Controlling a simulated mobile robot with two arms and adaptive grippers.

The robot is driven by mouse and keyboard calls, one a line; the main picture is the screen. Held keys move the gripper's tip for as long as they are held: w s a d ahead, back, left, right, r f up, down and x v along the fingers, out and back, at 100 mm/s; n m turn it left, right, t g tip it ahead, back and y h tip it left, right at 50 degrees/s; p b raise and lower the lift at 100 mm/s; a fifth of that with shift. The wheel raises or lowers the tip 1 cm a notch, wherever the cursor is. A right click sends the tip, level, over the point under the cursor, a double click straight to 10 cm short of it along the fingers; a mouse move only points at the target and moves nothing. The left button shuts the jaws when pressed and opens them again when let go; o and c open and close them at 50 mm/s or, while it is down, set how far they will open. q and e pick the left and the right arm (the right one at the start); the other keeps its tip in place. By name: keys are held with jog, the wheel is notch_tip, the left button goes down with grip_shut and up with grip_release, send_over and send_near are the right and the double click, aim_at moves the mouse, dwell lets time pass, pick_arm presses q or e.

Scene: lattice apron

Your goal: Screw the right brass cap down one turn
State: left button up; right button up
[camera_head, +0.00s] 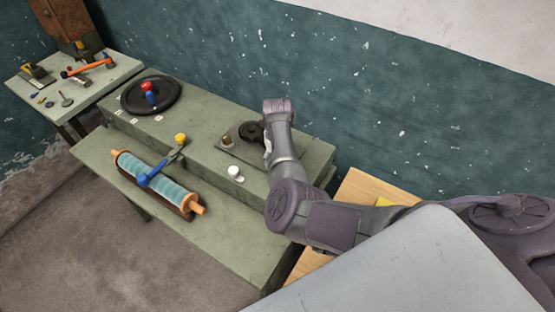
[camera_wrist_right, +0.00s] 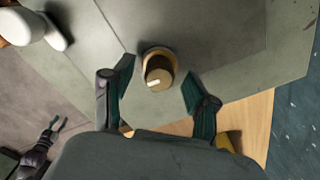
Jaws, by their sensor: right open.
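In the right wrist view a round brass cap (camera_wrist_right: 158,76) with a white mark on top stands on a grey-green surface. My right gripper (camera_wrist_right: 159,90) is open, with one teal-padded finger on each side of the cap. Both fingers look clear of it. Another brass-coloured piece (camera_head: 226,140) shows left of the arm. My left gripper (camera_wrist_right: 57,124) appears small at the lower left of the right wrist view, its tips apart and empty.
The green bench (camera_head: 200,125) carries a dark gear (camera_head: 250,131), a white knob (camera_head: 235,172), a black handwheel (camera_head: 151,95) and a teal roller (camera_head: 155,185). A wooden table (camera_head: 358,188) adjoins at right. A side table (camera_head: 120,67) with tools stands at far left.

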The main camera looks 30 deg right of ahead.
notch_tip(320, 180, up, 12)
dwell(0.5)
jog(key=shift+s+f, duration=0.1)
dwell(0.4)
